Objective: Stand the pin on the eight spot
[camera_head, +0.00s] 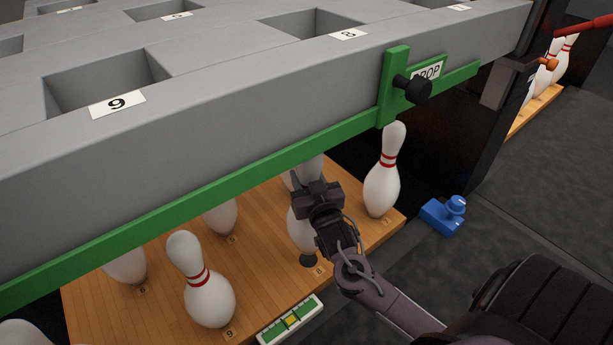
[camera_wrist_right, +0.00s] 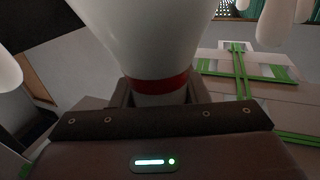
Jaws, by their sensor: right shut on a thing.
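My right gripper (camera_head: 310,190) is shut on the neck of a white pin (camera_head: 302,235) with red bands. The held pin is roughly upright, its base just behind a dark round spot (camera_head: 308,261) beside the label 8 (camera_head: 319,271). Most of this spot shows, so the pin does not cover it fully. I cannot tell whether its base touches the wooden deck (camera_head: 265,265). In the right wrist view the pin (camera_wrist_right: 143,45) rises from the jaws with a red band close to them. My left gripper is not in view.
Pins stand close by: one right (camera_head: 382,185), one front left by label 9 (camera_head: 208,298), one behind (camera_head: 221,216). The grey rack (camera_head: 220,120) and green bar (camera_head: 240,180) overhang the deck. A level (camera_head: 291,319) lies along the front edge; a blue object (camera_head: 443,216) sits right.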

